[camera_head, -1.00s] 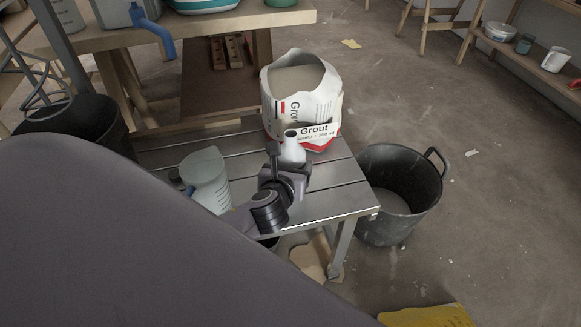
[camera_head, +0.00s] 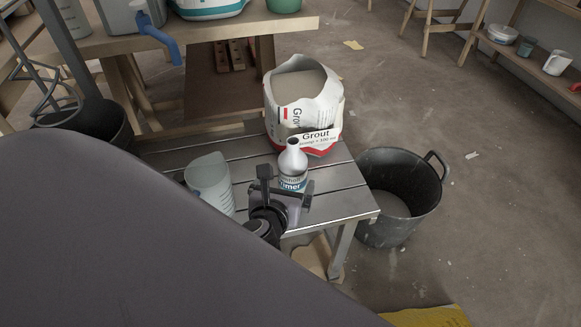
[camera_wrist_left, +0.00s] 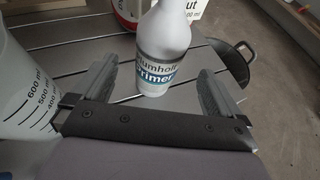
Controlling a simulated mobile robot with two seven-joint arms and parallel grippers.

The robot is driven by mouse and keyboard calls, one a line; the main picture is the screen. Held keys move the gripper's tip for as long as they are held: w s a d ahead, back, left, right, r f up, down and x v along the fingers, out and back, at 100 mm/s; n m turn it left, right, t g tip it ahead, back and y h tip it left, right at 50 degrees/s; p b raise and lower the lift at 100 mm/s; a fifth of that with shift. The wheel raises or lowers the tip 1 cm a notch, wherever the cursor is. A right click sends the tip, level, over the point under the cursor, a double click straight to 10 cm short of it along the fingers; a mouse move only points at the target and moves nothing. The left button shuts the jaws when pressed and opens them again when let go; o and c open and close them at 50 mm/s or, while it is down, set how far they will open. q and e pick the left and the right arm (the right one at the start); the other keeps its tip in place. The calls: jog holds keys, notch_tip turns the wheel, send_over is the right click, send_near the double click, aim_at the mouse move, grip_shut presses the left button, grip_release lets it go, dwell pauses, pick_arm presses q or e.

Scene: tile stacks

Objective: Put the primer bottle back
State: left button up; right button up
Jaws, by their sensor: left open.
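The primer bottle (camera_head: 292,165) is white with a teal and white label and a narrow neck. It stands upright on the slatted grey bench (camera_head: 338,207), in front of the grout bag. My left gripper (camera_head: 284,188) is open on the near side of the bottle. In the left wrist view the bottle (camera_wrist_left: 163,50) stands ahead of the open jaws (camera_wrist_left: 152,92), centred between the finger lines, and the fingers are not closed on it. My right gripper is not in view.
A torn grout bag (camera_head: 300,95) stands behind the bottle. A clear measuring jug (camera_head: 210,183) stands left of my gripper, close to the left finger. A black bucket (camera_head: 400,185) is on the floor at right. A wooden table (camera_head: 220,32) is behind.

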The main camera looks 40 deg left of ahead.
pick_arm(q)
jog(key=s+d+f+n+g+h, duration=0.1)
jog(key=s+d+f+n+h, duration=0.2)
jog(key=n, duration=1.1)
jog(key=s+d+f+n+h, duration=0.3)
jog(key=s+d+n, duration=0.3)
jog(key=n, duration=0.9)
jog(key=shift+s+g+h+p, duration=0.4)
jog(key=shift+s+h, duration=0.35)
jog(key=shift+h, duration=0.15)
jog(key=shift+d+f, duration=0.1)
